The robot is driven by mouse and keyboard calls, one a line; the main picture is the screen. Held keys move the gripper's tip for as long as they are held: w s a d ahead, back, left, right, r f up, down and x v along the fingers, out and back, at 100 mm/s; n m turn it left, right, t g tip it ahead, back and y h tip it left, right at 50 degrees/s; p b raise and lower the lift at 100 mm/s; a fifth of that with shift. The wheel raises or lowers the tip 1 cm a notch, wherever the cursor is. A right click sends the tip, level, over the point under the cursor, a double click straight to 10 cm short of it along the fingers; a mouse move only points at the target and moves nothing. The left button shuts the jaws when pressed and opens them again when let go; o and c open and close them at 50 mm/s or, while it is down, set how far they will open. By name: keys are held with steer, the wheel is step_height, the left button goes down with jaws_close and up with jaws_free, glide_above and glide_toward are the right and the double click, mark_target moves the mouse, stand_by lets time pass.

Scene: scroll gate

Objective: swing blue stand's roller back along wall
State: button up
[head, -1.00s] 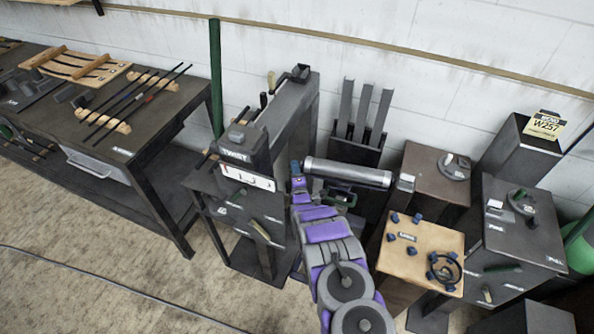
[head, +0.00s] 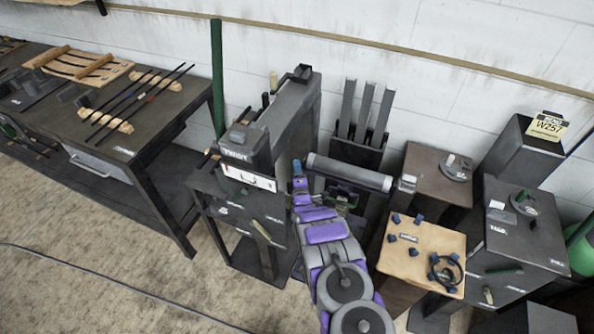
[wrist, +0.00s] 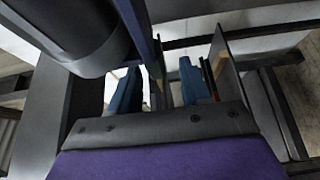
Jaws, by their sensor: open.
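The roller (head: 349,172) is a grey horizontal cylinder in the middle of the head view, jutting right from beside a tall dark stand (head: 292,120). The roller also shows large at the upper left of the wrist view (wrist: 75,38). Contact with the roller cannot be told.
A rack of upright grey slats (head: 362,122) stands behind the roller by the wall. A wooden-topped box with blue knobs (head: 418,262) and other dark pedestals (head: 520,235) crowd the right.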

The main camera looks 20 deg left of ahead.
steer(key=p+v, duration=0.3)
steer(key=v, duration=1.4)
steer(key=shift+w, duration=0.1)
steer(key=w+d+r+m+g+h, duration=0.35)
steer(key=w+d+r+m, duration=0.35)
steer(key=r, duration=0.3)
steer(key=s+d+r+m+g+h, duration=0.35)
steer(key=d+r+m, duration=0.25)
steer(key=d+r, duration=0.55)
steer(key=s+d+r+m+g+h, duration=0.1)
steer(key=s+d+r+m+g, duration=0.2)
steer(key=s, duration=1)
steer(key=s+d+r+m+g, duration=0.3)
steer(key=s+d+r, duration=0.5)
steer(key=s, duration=0.6)
steer(key=s+d+r+m+g+h, duration=0.1)
steer(key=s+d+r+m+g, duration=0.3)
steer(key=s+d, duration=0.5)
steer(key=s+r+m, duration=0.1)
steer(key=s, duration=0.3)
steer(key=shift+s+r+h, duration=0.25)
steer(key=shift+s+h, duration=0.05)
